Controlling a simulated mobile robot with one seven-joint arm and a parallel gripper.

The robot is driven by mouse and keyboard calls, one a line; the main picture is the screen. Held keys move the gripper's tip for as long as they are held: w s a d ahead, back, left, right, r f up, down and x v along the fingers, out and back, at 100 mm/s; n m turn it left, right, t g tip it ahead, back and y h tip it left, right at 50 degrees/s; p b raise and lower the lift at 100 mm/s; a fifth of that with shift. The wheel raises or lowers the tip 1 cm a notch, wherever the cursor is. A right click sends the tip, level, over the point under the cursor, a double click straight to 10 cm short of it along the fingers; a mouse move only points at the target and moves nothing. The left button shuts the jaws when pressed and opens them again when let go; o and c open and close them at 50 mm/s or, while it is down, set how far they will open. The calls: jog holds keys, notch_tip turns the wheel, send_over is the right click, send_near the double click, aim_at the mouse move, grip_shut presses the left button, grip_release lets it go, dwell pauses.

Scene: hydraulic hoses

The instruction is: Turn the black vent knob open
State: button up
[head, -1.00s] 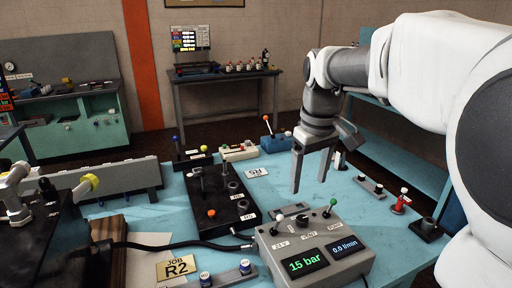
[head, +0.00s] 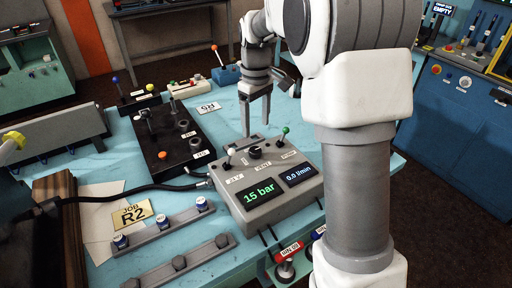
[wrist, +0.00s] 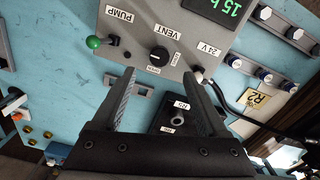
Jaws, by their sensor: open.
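The black vent knob (head: 255,152) sits on the top of the grey control box (head: 262,212), between a small lever and a green-tipped lever (head: 285,131). In the wrist view the round knob (wrist: 159,55) shows beside its VENT label, with a white mark on it. The box displays read 15 bar and 0.0 l/min. My gripper (head: 257,130) points down above the table, just behind the box. Its two fingers are apart with nothing between them. In the wrist view the knob lies beyond the fingertips (wrist: 163,75), and the gripper does not touch it.
A black block (head: 168,136) with levers stands left of the box, and a dark hose (head: 120,190) runs to the box. Blue-capped fittings (head: 202,204) sit on a rail in front.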

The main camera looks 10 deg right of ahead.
aim_at(256, 150)
notch_tip(256, 150, down, 9)
jog(key=shift+r, duration=0.1)
dwell(0.3)
grip_shut()
